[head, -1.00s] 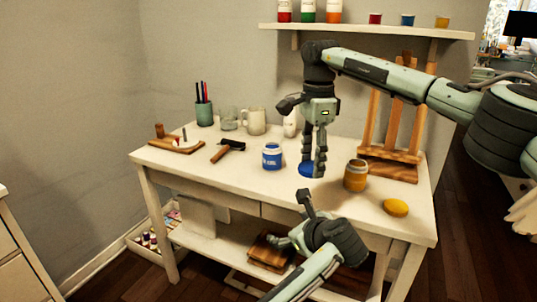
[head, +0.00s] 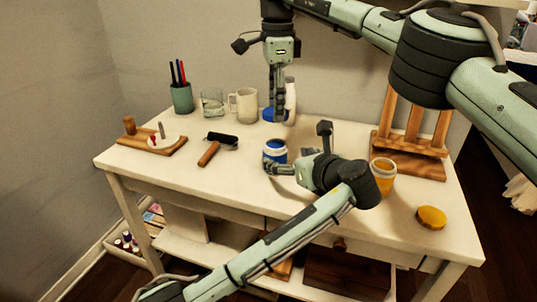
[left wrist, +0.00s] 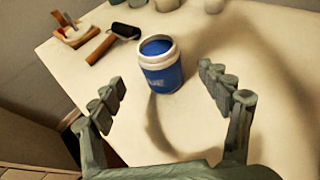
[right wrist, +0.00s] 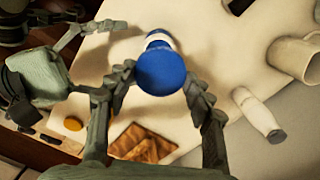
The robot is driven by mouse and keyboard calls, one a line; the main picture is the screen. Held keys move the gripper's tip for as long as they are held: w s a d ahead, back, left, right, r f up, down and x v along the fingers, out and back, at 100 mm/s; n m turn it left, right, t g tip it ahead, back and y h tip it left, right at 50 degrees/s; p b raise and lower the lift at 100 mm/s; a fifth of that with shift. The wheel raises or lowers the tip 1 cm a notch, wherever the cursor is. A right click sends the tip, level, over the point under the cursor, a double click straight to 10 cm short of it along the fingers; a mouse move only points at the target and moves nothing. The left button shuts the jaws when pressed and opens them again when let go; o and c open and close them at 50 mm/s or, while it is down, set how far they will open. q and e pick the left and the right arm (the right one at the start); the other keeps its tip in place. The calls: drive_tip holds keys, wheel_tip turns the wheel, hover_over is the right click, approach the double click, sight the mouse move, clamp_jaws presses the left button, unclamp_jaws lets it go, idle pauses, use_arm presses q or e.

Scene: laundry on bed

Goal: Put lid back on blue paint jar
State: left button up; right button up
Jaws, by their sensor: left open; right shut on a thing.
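The open blue paint jar (head: 275,151) stands upright on the white table, blue paint showing at its top. It also shows in the left wrist view (left wrist: 162,72). My left gripper (head: 297,150) is open beside the jar, its fingers pointing at it. In the left wrist view the jar is just beyond and between the spread fingertips (left wrist: 162,92). My right gripper (head: 277,112) is shut on the blue lid (right wrist: 160,72), holding it above the table behind the jar. In the head view the fingers partly hide the lid.
An orange paint jar (head: 384,178) and its yellow lid (head: 431,217) are at the right, near the easel (head: 412,150).

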use_arm(q)
drive_tip(key=shift+s+d+r, duration=0.1)
drive_tip(key=shift+s, duration=0.05)
use_arm(e)
drive_tip(key=shift+s+r, duration=0.1)
drive_tip(key=shift+s, duration=0.05)
use_arm(q)
drive_tip(key=shift+x, duration=3.85)
drive_tip(key=shift+c, duration=0.4)
drive_tip(key=c, duration=1.7)
use_arm(e)
hover_over(276, 147)
drive_tip(key=shift+f, duration=2.55)
